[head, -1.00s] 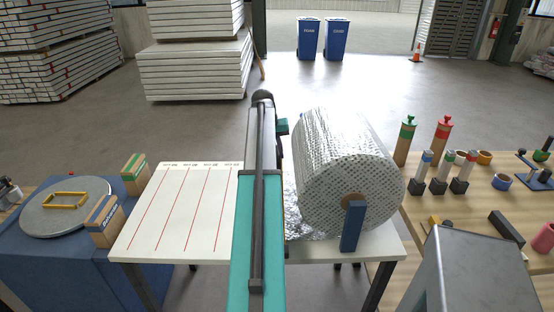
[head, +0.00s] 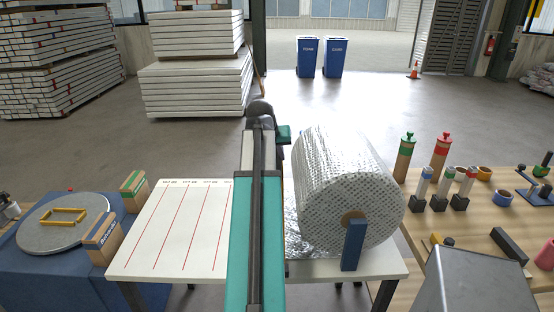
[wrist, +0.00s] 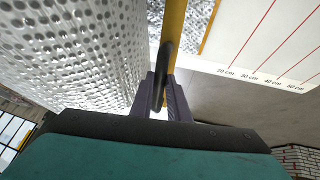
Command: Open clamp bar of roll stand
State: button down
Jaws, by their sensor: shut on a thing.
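The silver bubble-foil roll (head: 345,185) lies on the stand at the right end of the white table, with a blue end bracket (head: 354,245). In the wrist view the roll (wrist: 70,45) fills the upper left. The yellow clamp bar (wrist: 176,28) runs beside it, across the foil's edge. A dark looped handle (wrist: 168,50) stands out from the bar. My gripper (wrist: 163,84) is shut on this handle, one grey finger on each side. In the head view my arm hides the bar, the handle and the fingers.
The white table (head: 165,235) has red measuring lines left of my arm. A blue-draped table (head: 40,275) with a round grey lid (head: 62,222) stands further left. A wooden bench (head: 482,225) with tubes and tools is at right. Open floor lies behind.

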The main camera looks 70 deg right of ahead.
jog(key=shift+s+a+r+h, duration=0.25)
jog(key=shift+s+a+r, duration=0.05)
jog(key=shift+a+r, duration=0.35)
jog(key=shift+s+a+r+h, duration=0.25)
jog(key=shift+a+r, duration=0.25)
jog(key=shift+r, duration=0.1)
jog(key=c, duration=1.7)
grip_release()
jog(key=shift+a+r, duration=0.1)
jog(key=shift+a, duration=0.05)
jog(key=shift+b+v, duration=1.2)
jog(key=shift+v, duration=5.6)
jog(key=shift+s, duration=0.2)
